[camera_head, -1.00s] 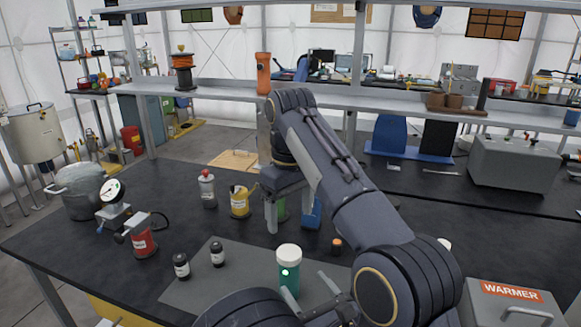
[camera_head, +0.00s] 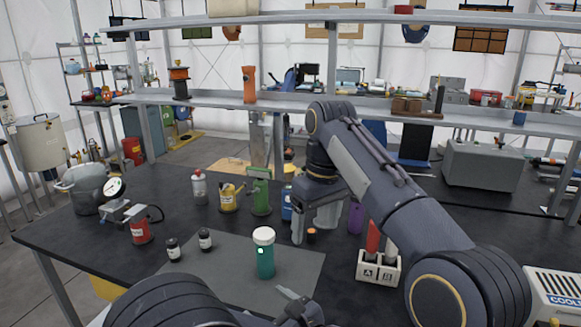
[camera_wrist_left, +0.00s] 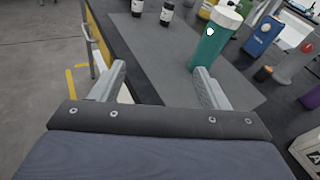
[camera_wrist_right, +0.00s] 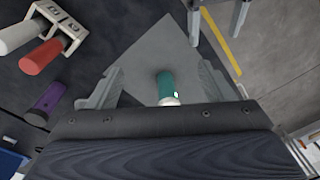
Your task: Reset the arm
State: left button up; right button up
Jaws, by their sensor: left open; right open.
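My right arm reaches in from the right in the head view. Its gripper (camera_head: 311,225) is open and empty, pointing down above the table behind the teal bottle (camera_head: 264,256). The white-capped bottle stands upright on the grey mat (camera_head: 215,278). In the right wrist view the bottle (camera_wrist_right: 166,86) shows between the open fingers (camera_wrist_right: 158,80), apart from them. My left gripper (camera_head: 290,300) is low at the table's front edge, partly hidden by its arm. The left wrist view shows its fingers (camera_wrist_left: 158,80) open and empty, with the bottle (camera_wrist_left: 215,38) beyond.
Two dark jars (camera_head: 174,249) stand at the mat's left. A white A/B rack (camera_head: 378,268) with tubes is beside my right arm. A yellow can (camera_head: 228,198), green device (camera_head: 261,194) and purple cylinder (camera_head: 356,216) stand farther back. A cooler (camera_head: 558,298) is at lower right.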

pick_arm(q)
jog(key=s+a+f+n+g+h, duration=0.1)
jog(key=s+a+n+g+h, duration=0.1)
jog(key=s+a+n+g, duration=0.55)
jog(key=s+a+f+n+g+h, duration=0.1)
jog(key=s+a+n+g+h, duration=0.25)
jog(key=a, duration=0.65)
pick_arm(e)
jog(key=s+d+f+m+t+y, duration=0.1)
jog(key=s+d+m+t+y, duration=0.2)
jog(key=s+d, duration=0.9)
pick_arm(q)
jog(key=s+d+r+n+t+h, duration=0.1)
jog(key=s+n+t+h, duration=0.3)
jog(key=s+n+h, duration=0.4)
jog(key=s+r+n, duration=0.1)
jog(key=s+n, duration=0.3)
jog(key=n, duration=0.5)
jog(key=shift+r+t, duration=0.2)
jog(key=shift+t, duration=0.1)
pick_arm(e)
jog(key=s+d+f+m+t, duration=0.2)
jog(key=s+f+m, duration=0.4)
jog(key=s+f, duration=0.8)
jog(key=s+d, duration=0.1)
jog(key=s, duration=0.2)
jog(key=shift+s+d+f+t, duration=0.3)
jog(key=shift+s+f, duration=0.05)
jog(key=shift+s, duration=0.05)
